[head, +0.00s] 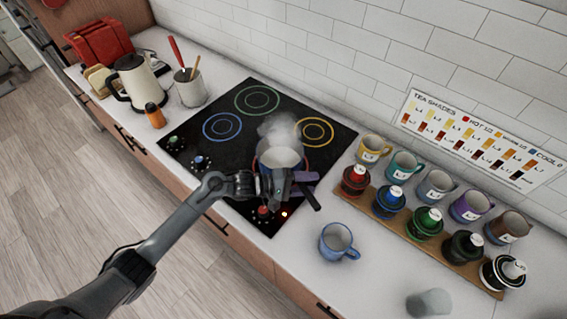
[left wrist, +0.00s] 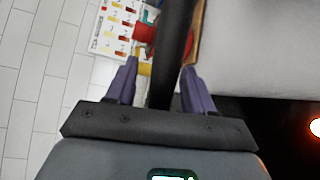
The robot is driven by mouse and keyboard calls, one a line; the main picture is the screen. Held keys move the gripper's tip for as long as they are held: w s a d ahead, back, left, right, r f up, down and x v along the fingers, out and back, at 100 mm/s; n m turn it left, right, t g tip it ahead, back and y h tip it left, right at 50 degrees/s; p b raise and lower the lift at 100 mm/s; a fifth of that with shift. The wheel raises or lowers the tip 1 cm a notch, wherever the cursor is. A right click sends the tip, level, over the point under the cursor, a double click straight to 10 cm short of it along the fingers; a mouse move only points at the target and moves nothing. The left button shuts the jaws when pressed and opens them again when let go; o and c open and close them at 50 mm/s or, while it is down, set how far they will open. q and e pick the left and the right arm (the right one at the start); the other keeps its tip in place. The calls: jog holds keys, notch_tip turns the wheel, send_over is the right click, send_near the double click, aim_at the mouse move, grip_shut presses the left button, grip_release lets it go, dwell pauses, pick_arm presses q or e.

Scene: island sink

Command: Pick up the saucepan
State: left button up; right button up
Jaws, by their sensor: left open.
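The saucepan (head: 279,158) sits on the red-ringed front burner, with steam rising over it. Its dark handle (head: 311,201) points toward the lower right of the head view. My left gripper (head: 305,186) is at the handle, close beside the pan, and hides part of the pan's front. In the left wrist view the dark handle (left wrist: 174,50) runs between the two purple fingers of the left gripper (left wrist: 160,82). Gaps show on both sides of the handle, so the gripper is open around it. My right gripper is in neither view.
The black cooktop (head: 200,140) has knobs along its front edge. A blue mug (head: 338,241) stands on the counter to the right. A wooden rack (head: 455,262) with several colored jars and mugs lies beyond it. A kettle (head: 138,82) and utensil pot (head: 190,89) stand left.

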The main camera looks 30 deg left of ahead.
pick_arm(q)
jog(key=shift+c, duration=0.3)
grip_shut()
jog(key=shift+r, duration=0.1)
jog(key=shift+r, duration=0.2)
